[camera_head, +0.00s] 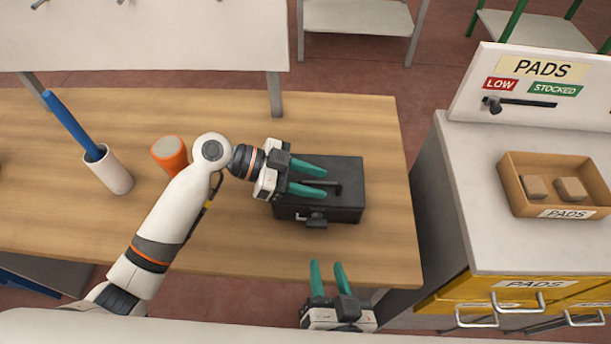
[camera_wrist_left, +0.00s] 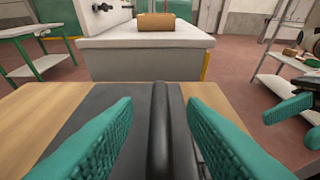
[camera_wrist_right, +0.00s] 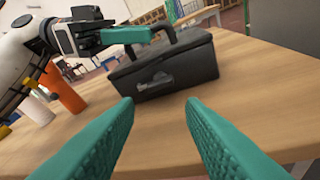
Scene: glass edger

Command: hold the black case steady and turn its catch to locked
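The black case (camera_head: 345,193) sits on the wooden table near its right end, with a handle on its lid and a metal catch (camera_head: 314,219) on its front face. My left gripper (camera_head: 326,182) is open above the lid. In the left wrist view the case's handle (camera_wrist_left: 159,130) stands between its open fingers, with gaps on both sides. My right gripper (camera_head: 327,265) is open and empty, off the table's front edge. In the right wrist view the catch (camera_wrist_right: 155,83) shows ahead on the case's front (camera_wrist_right: 190,72); its exact setting is too small to tell.
An orange cylinder (camera_head: 170,154) and a white cup (camera_head: 110,171) holding a blue stick stand left of my left arm. A grey cabinet (camera_head: 450,190) with a box of pads (camera_head: 520,195) stands right of the table (camera_head: 300,250). The table front before the case is clear.

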